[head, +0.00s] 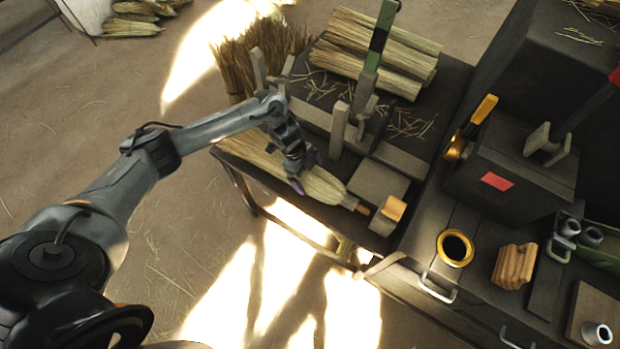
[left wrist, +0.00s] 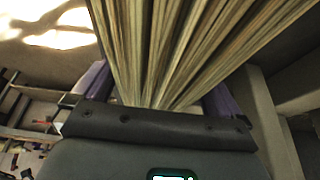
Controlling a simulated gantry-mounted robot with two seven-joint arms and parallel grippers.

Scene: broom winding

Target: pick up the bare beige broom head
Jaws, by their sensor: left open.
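The bare beige broom head (head: 325,186) lies on the near left edge of the dark workbench, its straw fanning to the left and its narrow end pointing right to a short brown stub. My left gripper (head: 298,186) is above the straw, pointing down at it. In the left wrist view the straw (left wrist: 185,45) runs between the two purple fingers of the left gripper (left wrist: 160,93), which stand apart on either side of it. The gripper is open. Whether the fingers touch the straw cannot be told. My right gripper is in neither view.
Straw bundles (head: 385,45) lie at the back of the bench, behind upright clamp posts (head: 338,130). A wooden block (head: 394,208) sits just right of the broom head. A gold-rimmed cup (head: 455,248) stands farther right. The floor left of the bench is open.

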